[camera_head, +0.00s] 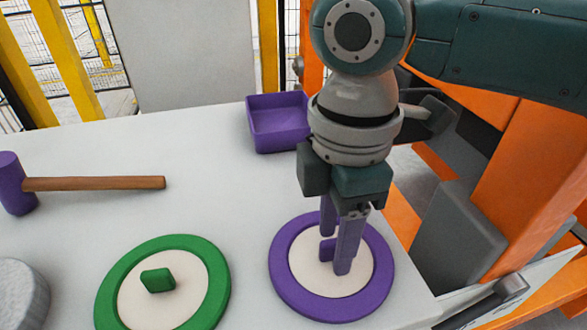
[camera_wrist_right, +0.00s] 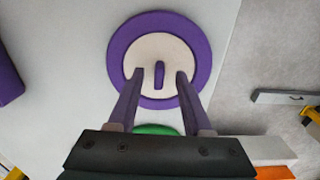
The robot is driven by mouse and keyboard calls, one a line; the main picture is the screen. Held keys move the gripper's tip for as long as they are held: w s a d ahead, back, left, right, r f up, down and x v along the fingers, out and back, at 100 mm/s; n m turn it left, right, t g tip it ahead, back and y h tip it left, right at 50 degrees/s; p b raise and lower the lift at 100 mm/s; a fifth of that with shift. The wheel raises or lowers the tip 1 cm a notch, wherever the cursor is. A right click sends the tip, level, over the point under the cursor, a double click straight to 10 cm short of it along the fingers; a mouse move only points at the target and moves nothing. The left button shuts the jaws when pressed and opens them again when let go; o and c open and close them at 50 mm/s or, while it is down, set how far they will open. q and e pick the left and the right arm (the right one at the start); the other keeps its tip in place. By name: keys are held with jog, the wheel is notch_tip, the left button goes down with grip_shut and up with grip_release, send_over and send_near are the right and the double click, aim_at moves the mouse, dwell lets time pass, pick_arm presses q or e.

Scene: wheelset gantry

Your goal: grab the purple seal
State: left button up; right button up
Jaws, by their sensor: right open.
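The purple seal (camera_head: 286,281) is a flat disc with a purple ring, a cream middle and a small purple grip tab, lying on the white table. It also shows in the right wrist view (camera_wrist_right: 118,48), with its tab (camera_wrist_right: 159,74) upright in the middle. My right gripper (camera_head: 340,250) points down over the seal, its purple fingers open on both sides of the tab. In the right wrist view the right gripper (camera_wrist_right: 160,75) has a gap between each finger and the tab. In the head view the fingers partly hide the tab. My left gripper is not in view.
A green seal (camera_head: 215,285) with a green tab lies left of the purple one. A purple-headed mallet (camera_head: 95,183) lies at the left, and a grey round object (camera_head: 20,295) below it. A purple bin (camera_head: 277,131) stands at the back. The table's right edge is close to the purple seal.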

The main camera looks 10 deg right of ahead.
jog(key=shift+f, duration=0.3)
grip_shut()
dwell(0.5)
